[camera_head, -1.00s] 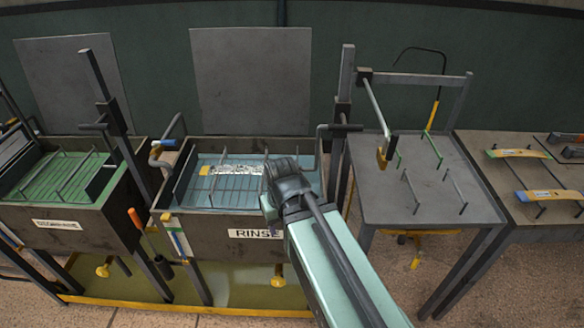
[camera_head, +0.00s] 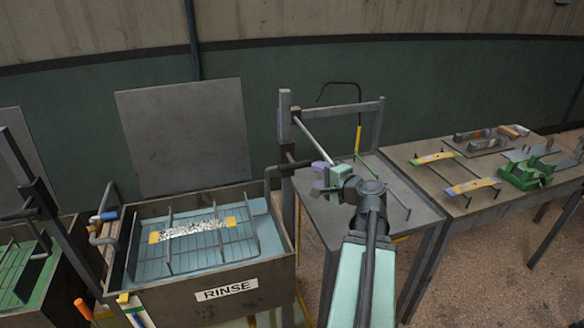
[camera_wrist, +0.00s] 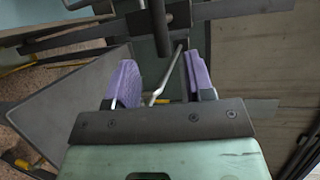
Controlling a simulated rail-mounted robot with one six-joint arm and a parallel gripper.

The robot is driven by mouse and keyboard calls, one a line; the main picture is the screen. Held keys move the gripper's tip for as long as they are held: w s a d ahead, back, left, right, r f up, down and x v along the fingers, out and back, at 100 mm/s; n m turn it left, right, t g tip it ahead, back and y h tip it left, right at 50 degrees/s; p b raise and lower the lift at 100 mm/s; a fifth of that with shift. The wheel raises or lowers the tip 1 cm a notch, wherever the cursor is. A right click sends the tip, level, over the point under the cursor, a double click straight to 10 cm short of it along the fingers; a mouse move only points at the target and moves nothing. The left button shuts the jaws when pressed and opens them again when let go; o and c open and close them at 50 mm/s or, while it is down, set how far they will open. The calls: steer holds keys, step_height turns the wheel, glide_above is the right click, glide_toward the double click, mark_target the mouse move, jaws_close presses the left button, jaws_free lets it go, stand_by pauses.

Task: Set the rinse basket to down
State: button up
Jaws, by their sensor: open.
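The rinse tank (camera_head: 205,297) holds blue liquid and a dark wire rinse basket (camera_head: 212,252). A speckled strip with yellow ends (camera_head: 192,230) lies on the basket. A dark post (camera_head: 284,120) stands at the tank's back right, with a short dark handle (camera_head: 297,165) sticking out from it.
The grey table (camera_head: 425,215) with upright pins stands right of the tank, with a sloping metal rod (camera_head: 314,140) above it. A further table (camera_head: 455,207) carries yellow-ended strips and a green tool (camera_head: 526,172). A green-lined tank (camera_head: 25,265) is at left.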

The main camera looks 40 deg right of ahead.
mark_target(297, 167)
steer(key=w, duration=0.3)
steer(key=w+f+b, duration=0.1)
steer(key=w, duration=0.3)
steer(key=w+f, duration=0.1)
steer(key=w, duration=0.2)
steer(key=shift+w+b, duration=0.2)
steer(key=shift+b, duration=0.2)
steer(key=shift+c, duration=0.4)
steer(key=shift+a, duration=0.1)
jaws_close()
